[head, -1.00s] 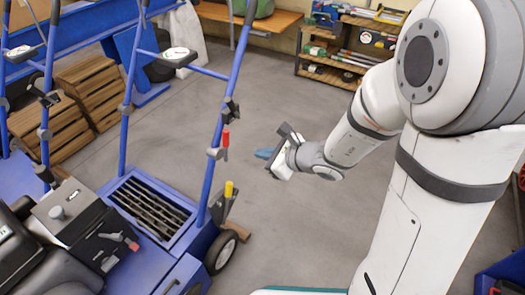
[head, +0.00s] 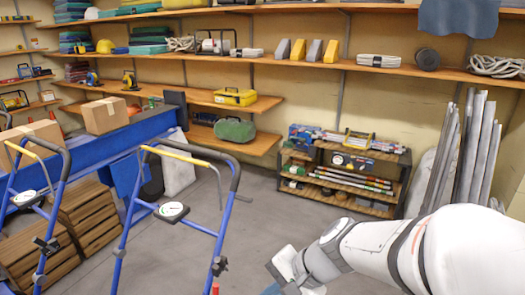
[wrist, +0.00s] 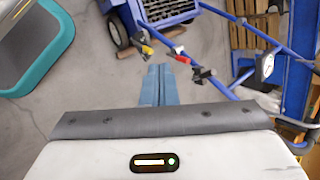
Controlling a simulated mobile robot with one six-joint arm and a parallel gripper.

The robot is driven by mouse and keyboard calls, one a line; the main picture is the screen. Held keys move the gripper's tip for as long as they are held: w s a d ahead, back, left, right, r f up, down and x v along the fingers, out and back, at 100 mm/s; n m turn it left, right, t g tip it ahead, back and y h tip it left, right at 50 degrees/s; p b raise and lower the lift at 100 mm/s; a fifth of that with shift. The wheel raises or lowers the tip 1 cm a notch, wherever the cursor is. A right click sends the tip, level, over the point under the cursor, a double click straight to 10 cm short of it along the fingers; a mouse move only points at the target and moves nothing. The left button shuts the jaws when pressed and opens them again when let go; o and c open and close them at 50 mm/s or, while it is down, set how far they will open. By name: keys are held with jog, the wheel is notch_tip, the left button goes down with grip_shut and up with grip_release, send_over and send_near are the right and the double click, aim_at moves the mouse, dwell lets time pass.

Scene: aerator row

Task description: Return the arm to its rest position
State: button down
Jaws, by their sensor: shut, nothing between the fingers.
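My arm reaches in from the right edge of the head view, with the wrist low at the bottom centre. My gripper (wrist: 160,85) shows in the wrist view as two blue-grey fingers lying side by side, shut with nothing between them. It hangs over bare grey floor, apart from the blue machine (wrist: 168,12) beyond it. In the head view the fingers are mostly cut off at the bottom edge.
Blue-framed aerators (head: 125,215) with round gauges stand at the left. Wall shelves (head: 270,60) hold boxes and ropes. Open floor (head: 245,225) lies between.

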jog(key=s+d+r+n+h+p, duration=0.2)
jog(key=d+r+n+h+p, duration=0.1)
jog(key=d+r+p, duration=0.3)
jog(key=s+d+r+n+t+h+p, duration=0.1)
jog(key=d+r+n+h+p, duration=0.3)
jog(key=r, duration=0.7)
jog(key=s+d+p, duration=0.1)
jog(key=d+p, duration=0.1)
jog(key=d, duration=0.1)
jog(key=shift+d+r, duration=0.3)
